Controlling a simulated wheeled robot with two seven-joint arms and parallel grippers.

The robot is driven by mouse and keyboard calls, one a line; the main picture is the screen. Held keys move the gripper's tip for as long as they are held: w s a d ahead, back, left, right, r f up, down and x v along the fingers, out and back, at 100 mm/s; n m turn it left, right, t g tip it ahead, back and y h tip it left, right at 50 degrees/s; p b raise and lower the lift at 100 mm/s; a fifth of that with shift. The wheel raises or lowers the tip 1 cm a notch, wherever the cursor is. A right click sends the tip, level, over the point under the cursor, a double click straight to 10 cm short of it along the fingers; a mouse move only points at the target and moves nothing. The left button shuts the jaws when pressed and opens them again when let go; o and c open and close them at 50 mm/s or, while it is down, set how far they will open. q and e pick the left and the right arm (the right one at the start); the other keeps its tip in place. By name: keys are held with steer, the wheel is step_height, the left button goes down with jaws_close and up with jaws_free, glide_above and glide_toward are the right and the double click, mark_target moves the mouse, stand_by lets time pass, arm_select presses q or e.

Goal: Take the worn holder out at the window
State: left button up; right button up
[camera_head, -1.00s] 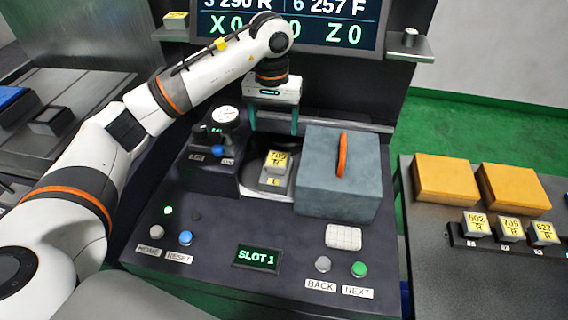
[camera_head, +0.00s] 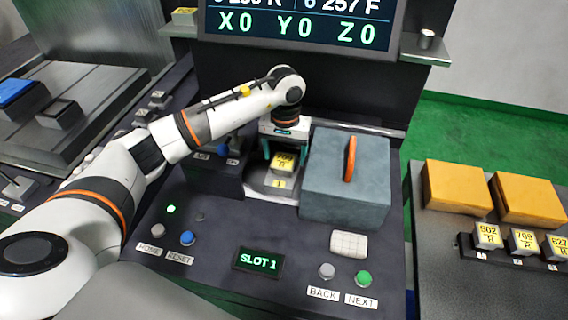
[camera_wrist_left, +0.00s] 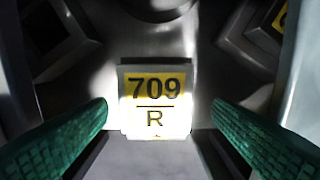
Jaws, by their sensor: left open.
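The holder marked 709 R (camera_head: 284,162) sits in the window of the machine, behind a yellow tag marked 1. In the left wrist view the 709 R holder (camera_wrist_left: 156,100) is upright and centred between the fingers. My left gripper (camera_head: 283,154) is over the holder, its green fingers apart on either side. In the left wrist view the left gripper (camera_wrist_left: 158,135) is open, with a gap on each side of the holder. My right gripper is not in view.
A grey block with an orange handle (camera_head: 345,175) stands just right of the window. Buttons and a SLOT 1 display (camera_head: 258,260) are in front. At right, a rack (camera_head: 510,250) holds several tagged holders beside two orange blocks (camera_head: 457,187).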

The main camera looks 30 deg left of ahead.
mark_target(285, 161)
arm_select(q)
steer(key=shift+w+a+f+p, duration=0.15)
steer(key=shift+f+p, duration=0.3)
steer(key=shift+f, duration=1.35)
steer(key=c, duration=1.1)
steer(key=shift+r, duration=0.15)
